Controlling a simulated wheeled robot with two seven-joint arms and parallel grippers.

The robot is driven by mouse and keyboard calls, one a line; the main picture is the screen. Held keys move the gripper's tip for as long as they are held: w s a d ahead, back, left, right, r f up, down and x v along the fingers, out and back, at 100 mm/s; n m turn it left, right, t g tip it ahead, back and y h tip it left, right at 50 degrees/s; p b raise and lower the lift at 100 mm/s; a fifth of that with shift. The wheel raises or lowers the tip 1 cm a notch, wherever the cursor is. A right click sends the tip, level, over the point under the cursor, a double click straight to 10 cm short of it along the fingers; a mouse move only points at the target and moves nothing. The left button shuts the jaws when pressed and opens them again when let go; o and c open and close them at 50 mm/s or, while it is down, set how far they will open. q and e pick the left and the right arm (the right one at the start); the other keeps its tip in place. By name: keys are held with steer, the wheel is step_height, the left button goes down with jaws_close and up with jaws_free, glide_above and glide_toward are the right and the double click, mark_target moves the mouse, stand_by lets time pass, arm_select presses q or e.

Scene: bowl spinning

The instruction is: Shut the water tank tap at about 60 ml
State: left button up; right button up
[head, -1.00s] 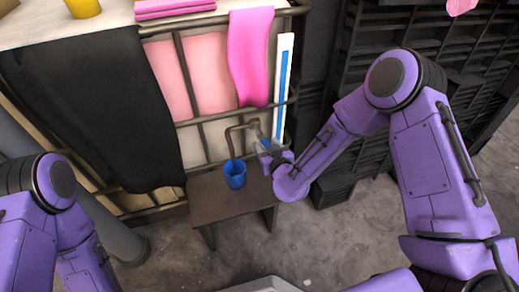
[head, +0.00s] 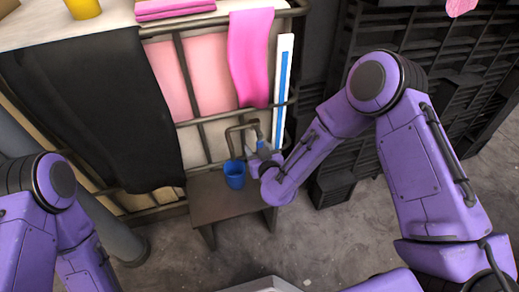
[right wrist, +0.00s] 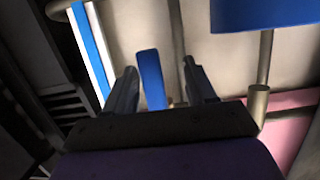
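The tap's bent metal pipe (head: 241,128) comes out of the tank's side, its spout above a blue cup (head: 234,174) on a small brown table. In the right wrist view, the tap's blue handle (right wrist: 151,80) stands between the two fingers of my right gripper (right wrist: 161,70). The fingers are apart, with gaps on both sides of the handle. In the head view, this gripper (head: 262,151) is at the tap, its fingers small and partly hidden. The cup also shows in the right wrist view (right wrist: 262,15). My left gripper is out of view.
A white gauge strip with a blue bar (head: 283,90) stands right of the tap. The small brown table (head: 210,206) is below. A metal rail (head: 212,118), pink towel (head: 250,60) and black cloth (head: 100,110) are close by. Dark crates (head: 430,90) stand at right.

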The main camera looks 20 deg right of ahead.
steer(key=shift+d, duration=0.25)
steer(key=p+v, duration=0.3)
steer(key=v, duration=0.5)
steer(key=shift+s+r+p, duration=0.2)
steer(key=shift+r+p, duration=0.15)
steer(key=shift+p, duration=0.05)
stand_by(0.3)
